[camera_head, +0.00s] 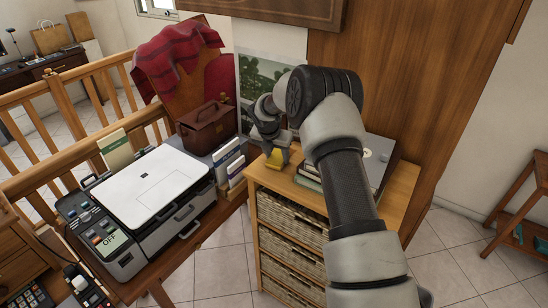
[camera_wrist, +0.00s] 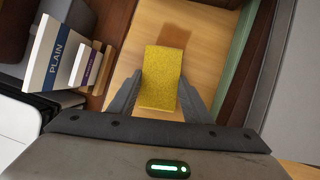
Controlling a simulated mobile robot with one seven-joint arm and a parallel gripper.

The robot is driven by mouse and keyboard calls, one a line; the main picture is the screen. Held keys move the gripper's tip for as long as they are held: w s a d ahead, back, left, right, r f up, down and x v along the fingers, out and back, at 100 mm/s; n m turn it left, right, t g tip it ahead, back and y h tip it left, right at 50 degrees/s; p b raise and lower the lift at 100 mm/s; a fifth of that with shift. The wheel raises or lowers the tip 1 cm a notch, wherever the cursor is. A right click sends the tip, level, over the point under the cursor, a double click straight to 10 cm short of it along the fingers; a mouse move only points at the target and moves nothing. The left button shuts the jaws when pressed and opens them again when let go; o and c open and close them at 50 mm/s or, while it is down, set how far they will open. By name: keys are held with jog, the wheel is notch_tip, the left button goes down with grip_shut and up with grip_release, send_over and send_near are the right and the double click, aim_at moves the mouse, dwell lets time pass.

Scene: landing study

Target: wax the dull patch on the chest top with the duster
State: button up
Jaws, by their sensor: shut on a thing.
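My gripper (camera_head: 279,150) is over the left end of the wooden chest top (camera_head: 402,190). It is shut on a yellow duster (camera_head: 274,160), a block-like piece that shows between both fingers in the wrist view (camera_wrist: 160,78). In the wrist view a darker reddish-brown patch (camera_wrist: 203,42) lies on the pale chest top (camera_wrist: 135,45), just beyond the duster's far end. The duster overlaps the patch's near edge in that picture; I cannot tell whether it touches the surface. My arm hides part of the chest top in the head view.
Books and a grey box (camera_head: 380,158) stand on the chest top, right of my gripper. To its left are upright books (camera_head: 228,160), a brown bag (camera_head: 208,127) and a white printer (camera_head: 155,185). Wicker drawers (camera_head: 290,235) fill the chest front. A wooden panel (camera_head: 420,80) rises behind.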

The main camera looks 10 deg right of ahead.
aim_at(271, 165)
jog(key=shift+w+d+f, duration=0.15)
jog(key=shift+w+d, duration=0.75)
jog(key=shift+d, duration=0.1)
jog(key=shift+w+d+b, duration=0.4)
jog(key=shift+w+d, duration=2)
jog(key=shift+s+a, duration=0.6)
jog(key=shift+a, duration=0.1)
jog(key=shift+s+a, duration=1.15)
jog(key=shift+s, duration=0.1)
jog(key=shift+s+a+b, duration=0.35)
jog(key=shift+s+a, duration=1.85)
jog(key=shift+a, duration=0.05)
jog(key=shift+s+a, duration=0.8)
jog(key=shift+s, duration=0.05)
